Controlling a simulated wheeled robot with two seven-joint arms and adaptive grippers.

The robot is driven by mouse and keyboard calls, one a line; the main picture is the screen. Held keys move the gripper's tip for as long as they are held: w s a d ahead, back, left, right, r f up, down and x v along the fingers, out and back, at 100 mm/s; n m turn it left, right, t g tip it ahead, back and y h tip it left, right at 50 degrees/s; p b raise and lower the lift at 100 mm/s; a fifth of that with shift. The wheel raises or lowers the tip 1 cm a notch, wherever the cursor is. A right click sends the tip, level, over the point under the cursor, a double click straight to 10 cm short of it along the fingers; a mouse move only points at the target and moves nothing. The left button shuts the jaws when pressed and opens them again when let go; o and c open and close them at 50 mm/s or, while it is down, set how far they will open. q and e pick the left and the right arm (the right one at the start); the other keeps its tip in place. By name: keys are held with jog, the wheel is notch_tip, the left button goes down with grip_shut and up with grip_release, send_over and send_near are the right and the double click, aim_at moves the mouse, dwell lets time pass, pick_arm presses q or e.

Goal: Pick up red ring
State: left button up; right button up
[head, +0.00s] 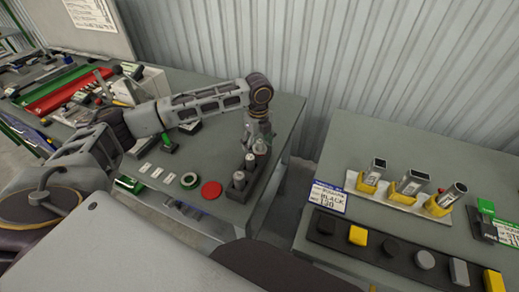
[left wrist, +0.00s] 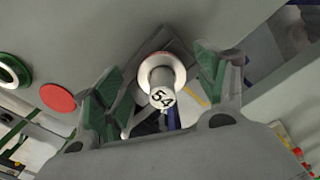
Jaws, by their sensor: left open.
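A flat red disc (head: 211,190) lies on the grey table beside a green ring (head: 190,180). In the left wrist view the red disc (left wrist: 57,98) is left of my fingers and shows no clear hole; the green ring (left wrist: 12,70) is at the left edge. My left gripper (head: 257,138) is open above a dark block (head: 238,194) with grey pegs. In the wrist view, a pale flanged peg (left wrist: 162,80) marked 54 shows between the open green-padded fingers (left wrist: 160,84). A reddish edge shows around its flange; I cannot tell if it is a ring.
White labels (head: 156,172) lie left of the green ring. A second table (head: 350,130) at the right holds yellow holders with tubes and a dark strip (head: 340,245) of blocks. A gap separates the tables. A corrugated wall stands behind.

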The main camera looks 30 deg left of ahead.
pick_arm(q)
jog(key=shift+f, duration=0.3)
jog(key=shift+c, duration=0.5)
jog(key=c, duration=1.2)
jog(key=shift+r, duration=0.1)
jog(key=shift+r, duration=4.95)
